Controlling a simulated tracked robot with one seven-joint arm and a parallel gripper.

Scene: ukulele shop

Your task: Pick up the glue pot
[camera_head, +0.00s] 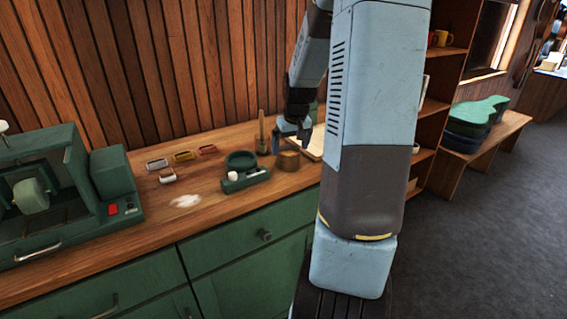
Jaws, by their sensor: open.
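A small brown, round pot (288,161), which looks like the glue pot, stands upright on the wooden counter near its front edge. My gripper (290,141) is open, with its fingers pointing down, just above and behind the pot in the picture. I cannot tell whether the fingers touch it. My arm covers the counter to the right of the pot.
A green device with a round dish (240,167) sits left of the pot. A slim upright brown item (262,140) stands behind it. Several small clamp-like pieces (183,156) and a pale patch (186,201) lie further left. A green machine (50,195) fills the left end.

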